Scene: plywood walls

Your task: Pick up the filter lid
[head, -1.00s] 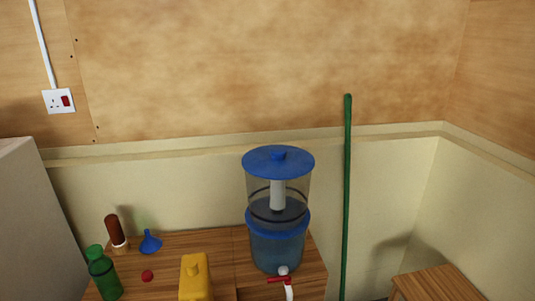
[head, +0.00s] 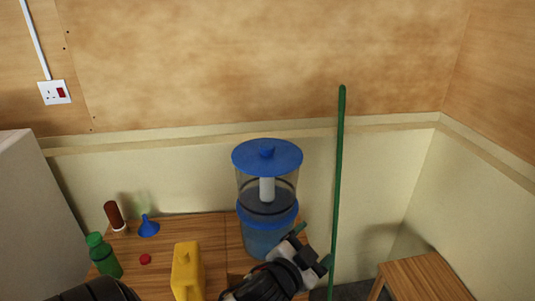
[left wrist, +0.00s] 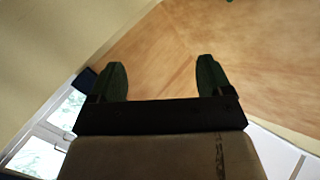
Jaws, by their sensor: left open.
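The filter lid (head: 288,157) is a round blue disc with a small knob, lying on top of the clear water filter (head: 287,184). A white cylinder shows inside the filter's upper part, and a blue lower container sits beneath. My left gripper (head: 313,246) is in front of the filter's lower right side, well below the lid. Its two green fingertips are apart, with nothing between them. In the left wrist view the open fingers (left wrist: 160,80) point at wall surfaces, and the lid does not show there. The filter's tap is hidden behind my left arm. My right gripper is not in view.
A yellow jug (head: 187,272), a green bottle (head: 104,258), a blue funnel (head: 148,228), a brown bottle (head: 114,215) and a red cap (head: 145,259) are on the wooden table (head: 215,232). A green pole (head: 337,190) stands right of the filter. A wooden stool (head: 425,278) is at right.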

